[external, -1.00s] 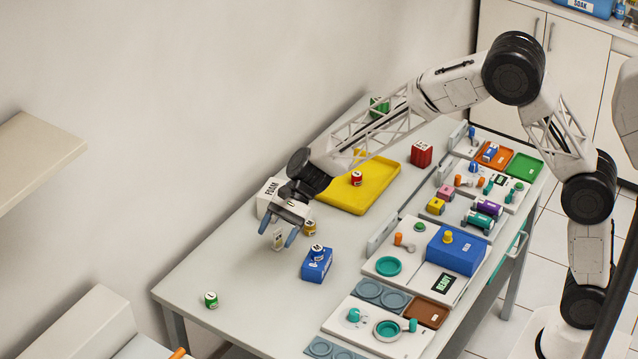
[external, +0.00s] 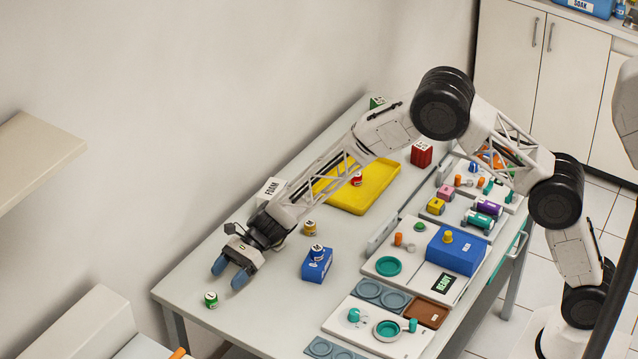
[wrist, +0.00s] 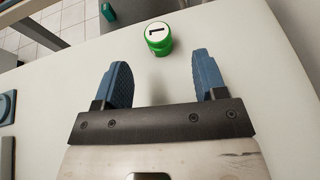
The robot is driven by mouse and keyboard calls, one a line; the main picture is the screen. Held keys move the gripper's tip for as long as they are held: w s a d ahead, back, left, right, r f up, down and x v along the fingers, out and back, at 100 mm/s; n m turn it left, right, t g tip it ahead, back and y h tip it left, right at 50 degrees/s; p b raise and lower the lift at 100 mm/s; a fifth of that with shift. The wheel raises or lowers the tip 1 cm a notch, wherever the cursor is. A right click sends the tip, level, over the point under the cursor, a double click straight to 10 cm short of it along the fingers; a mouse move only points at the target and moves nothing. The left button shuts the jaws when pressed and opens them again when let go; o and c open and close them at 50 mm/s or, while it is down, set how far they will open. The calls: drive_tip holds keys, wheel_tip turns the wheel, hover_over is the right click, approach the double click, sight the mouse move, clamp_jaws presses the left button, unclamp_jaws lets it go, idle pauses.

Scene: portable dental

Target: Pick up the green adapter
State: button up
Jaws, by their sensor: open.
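The green adapter (external: 211,300) is a small green cylinder with a white top, standing upright near the front left corner of the table. In the wrist view the green adapter (wrist: 158,39) shows a dark mark on its white top and lies ahead of the fingertips, roughly midway between them. My gripper (external: 231,276) is open and empty, its blue fingers pointing at the adapter from just behind it. In the wrist view my gripper (wrist: 160,75) has both fingers spread, with nothing between them.
A white FOAM box (external: 270,190) is behind, by the wall. The table around the adapter is clear, close to the table edge.

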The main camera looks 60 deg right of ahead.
sight(212, 294)
drive_tip(key=shift+x, duration=1.3)
drive_tip(key=shift+x, duration=2.6)
drive_tip(key=shift+s+r, duration=0.1)
drive_tip(key=shift+s, duration=0.05)
drive_tip(key=c, duration=1)
drive_tip(key=shift+r, duration=0.1)
